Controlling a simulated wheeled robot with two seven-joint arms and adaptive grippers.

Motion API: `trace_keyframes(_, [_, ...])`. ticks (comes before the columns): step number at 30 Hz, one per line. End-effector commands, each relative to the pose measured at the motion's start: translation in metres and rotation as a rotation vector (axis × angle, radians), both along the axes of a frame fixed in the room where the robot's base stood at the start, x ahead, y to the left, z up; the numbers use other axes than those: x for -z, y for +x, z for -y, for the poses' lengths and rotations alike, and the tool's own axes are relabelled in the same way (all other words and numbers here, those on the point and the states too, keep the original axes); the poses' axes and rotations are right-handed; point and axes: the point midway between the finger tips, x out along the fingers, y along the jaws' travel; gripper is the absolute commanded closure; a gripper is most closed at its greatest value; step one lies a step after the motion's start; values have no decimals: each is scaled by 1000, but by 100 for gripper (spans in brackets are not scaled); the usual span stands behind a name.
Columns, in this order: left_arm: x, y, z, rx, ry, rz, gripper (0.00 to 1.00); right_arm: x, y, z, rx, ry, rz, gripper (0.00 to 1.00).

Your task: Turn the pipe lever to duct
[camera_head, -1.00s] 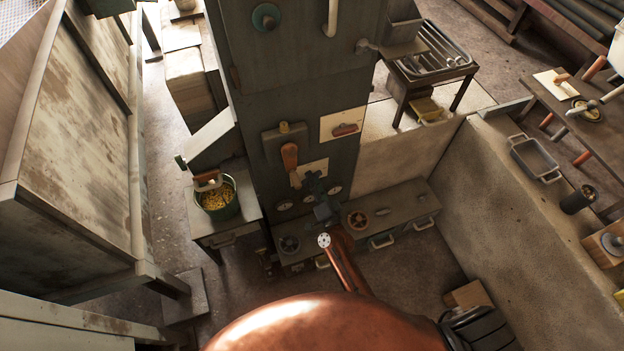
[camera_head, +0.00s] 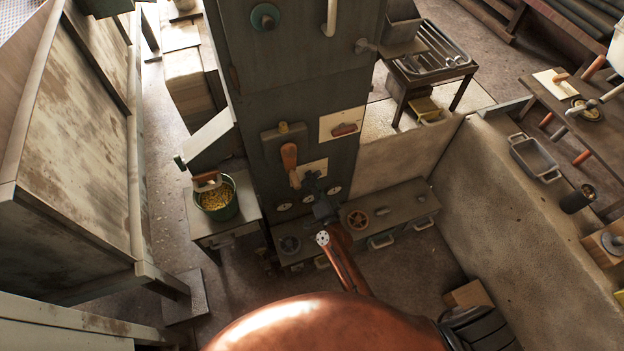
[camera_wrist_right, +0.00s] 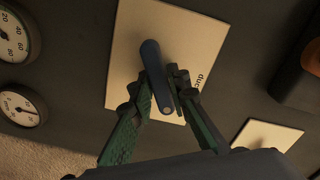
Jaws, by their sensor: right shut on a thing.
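The pipe lever (camera_wrist_right: 152,62) is a blue bar on a cream plate (camera_wrist_right: 125,50) with a label partly reading "duc". In the wrist view the bar is tilted slightly, its near end toward the lower right. My right gripper (camera_wrist_right: 163,88) is shut on the bar, with one green finger on each side of it. In the head view my right gripper (camera_head: 313,183) is at the lower part of the cream plate (camera_head: 314,168) on the dark cabinet front. The lever itself is hidden there by the gripper. My left gripper is not in view.
Round gauges (camera_wrist_right: 21,108) sit on the panel beside the plate. An orange-handled lever (camera_head: 289,155) is just left of it, and a plate with a red handle (camera_head: 344,129) is above right. A low bench (camera_head: 405,203) with a handwheel (camera_head: 357,218) lies below.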

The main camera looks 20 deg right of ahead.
Motion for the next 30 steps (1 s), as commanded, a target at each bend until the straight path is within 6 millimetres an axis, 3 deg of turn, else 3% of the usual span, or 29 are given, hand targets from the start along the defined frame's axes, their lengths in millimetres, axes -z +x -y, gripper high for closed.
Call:
trace_keyframes(13, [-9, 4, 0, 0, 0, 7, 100, -2, 0, -1, -5, -123, 2, 100])
trace_keyframes(30, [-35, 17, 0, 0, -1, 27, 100, -3, 0, -2, -4, -635, 19, 100])
